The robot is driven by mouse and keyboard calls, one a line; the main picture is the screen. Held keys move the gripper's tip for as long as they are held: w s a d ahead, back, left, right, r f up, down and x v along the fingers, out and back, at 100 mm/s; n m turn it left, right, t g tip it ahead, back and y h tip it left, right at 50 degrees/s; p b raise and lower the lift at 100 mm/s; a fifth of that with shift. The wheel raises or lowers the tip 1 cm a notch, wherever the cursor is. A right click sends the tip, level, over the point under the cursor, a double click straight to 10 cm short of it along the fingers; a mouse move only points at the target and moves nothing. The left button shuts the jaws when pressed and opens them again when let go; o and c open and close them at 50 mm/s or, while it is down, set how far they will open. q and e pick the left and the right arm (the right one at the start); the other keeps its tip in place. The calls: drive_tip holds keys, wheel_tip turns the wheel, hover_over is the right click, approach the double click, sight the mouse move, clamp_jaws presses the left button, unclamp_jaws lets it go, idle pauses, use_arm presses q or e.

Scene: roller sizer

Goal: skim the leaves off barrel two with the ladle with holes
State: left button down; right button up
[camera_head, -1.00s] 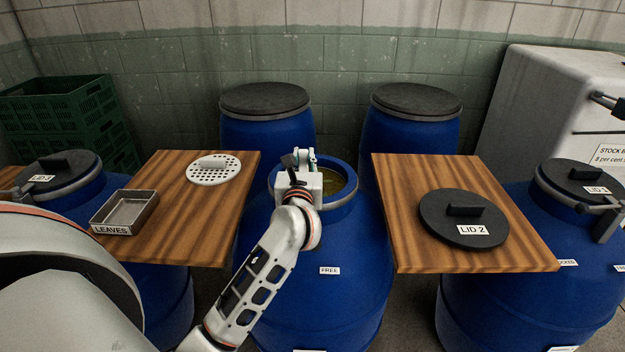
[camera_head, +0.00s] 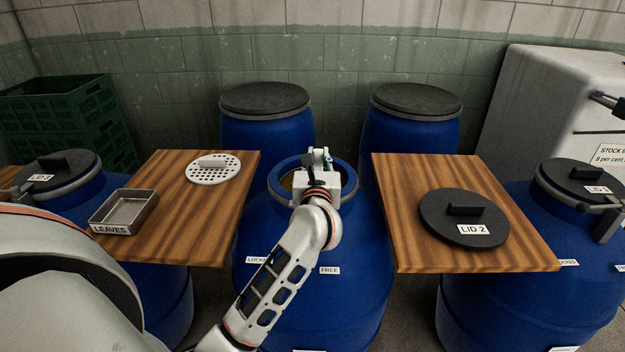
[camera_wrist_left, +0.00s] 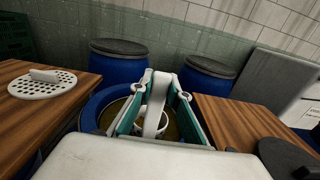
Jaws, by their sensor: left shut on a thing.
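My left gripper (camera_head: 319,158) is over the open mouth of the blue middle barrel (camera_head: 275,187). It is shut on a pale handle (camera_wrist_left: 153,112), which I take to be the ladle's. In the left wrist view, a pale rounded ladle head (camera_wrist_left: 140,122) shows partly below the fingers, inside the barrel mouth; its holes cannot be made out. The yellowish liquid (camera_wrist_left: 112,118) shows in part; leaves are too small to tell. The lid marked LID 2 (camera_head: 440,228) lies on the right board. A metal tray marked LEAVES (camera_head: 128,208) stands on the left board. My right gripper is not in view.
A white perforated disc (camera_head: 222,174) lies on the left wooden board (camera_head: 195,225). The right wooden board (camera_head: 410,185) has free room at its left. Closed barrels stand on both sides and behind. Green crates (camera_head: 60,110) stand at the back left.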

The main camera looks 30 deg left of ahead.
sight(321, 149)
use_arm(q)
drive_tip(key=shift+w+d, duration=0.25)
drive_tip(key=shift+d, duration=0.15)
drive_tip(key=shift+r, duration=0.4)
drive_tip(key=shift+r+p, duration=0.85)
drive_tip(key=shift+p, duration=0.1)
drive_tip(key=shift+r+p, duration=0.6)
drive_tip(key=shift+r, duration=0.1)
drive_tip(key=shift+r+p, duration=2.35)
drive_tip(key=shift+r, duration=0.25)
